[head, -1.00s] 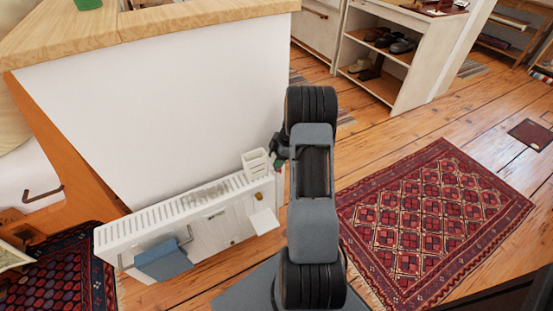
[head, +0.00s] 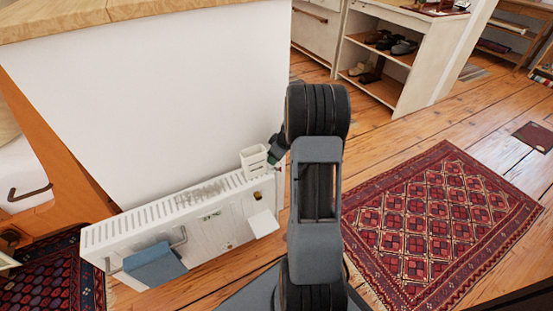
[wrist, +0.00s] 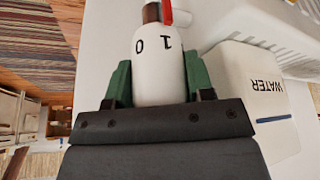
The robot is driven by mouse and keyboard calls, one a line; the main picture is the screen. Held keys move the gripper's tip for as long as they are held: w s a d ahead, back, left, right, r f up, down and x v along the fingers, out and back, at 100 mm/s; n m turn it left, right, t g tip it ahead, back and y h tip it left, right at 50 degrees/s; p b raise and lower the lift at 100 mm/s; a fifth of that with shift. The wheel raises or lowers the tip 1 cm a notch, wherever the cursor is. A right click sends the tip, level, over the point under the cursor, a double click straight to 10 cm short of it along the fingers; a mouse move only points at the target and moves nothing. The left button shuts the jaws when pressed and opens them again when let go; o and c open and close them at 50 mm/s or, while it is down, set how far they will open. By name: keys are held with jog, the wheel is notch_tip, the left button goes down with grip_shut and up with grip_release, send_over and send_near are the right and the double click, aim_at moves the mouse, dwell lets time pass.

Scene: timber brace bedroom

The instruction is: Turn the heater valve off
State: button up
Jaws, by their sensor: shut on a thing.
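The white heater (head: 150,222) stands against the white wall, low in the head view. Its white valve knob (wrist: 158,65) fills the upper middle of the wrist view and carries the marks 0 and 1. A red pointer (wrist: 167,12) and a brown part sit beyond the knob, near the 1. My gripper (wrist: 158,88) is shut on the knob, with a green fingertip on each side. In the head view my gripper (head: 273,157) is small beside the heater's right end, and my arm hides most of the valve.
A white container marked WATER (wrist: 255,95) is close to the right of my gripper; it also shows on the heater (head: 254,160). A blue cloth (head: 153,264) hangs on the heater's front. A patterned rug (head: 440,225) lies on open floor at right.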

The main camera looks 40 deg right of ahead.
jog(key=m+h, duration=0.1)
jog(key=m, duration=0.2)
jog(key=shift+r, duration=0.1)
jog(key=shift+m+h+p, duration=0.35)
jog(key=shift+m+h, duration=0.15)
jog(key=shift+m, duration=0.5)
jog(key=shift+d+m, duration=0.1)
jog(key=shift+m, duration=0.2)
jog(key=o, duration=0.9)
jog(key=p+v, duration=0.2)
jog(key=v, duration=0.5)
jog(key=p+v, duration=0.2)
jog(key=v, duration=0.4)
jog(key=shift+s+r, duration=0.25)
jog(key=shift+s, duration=0.1)
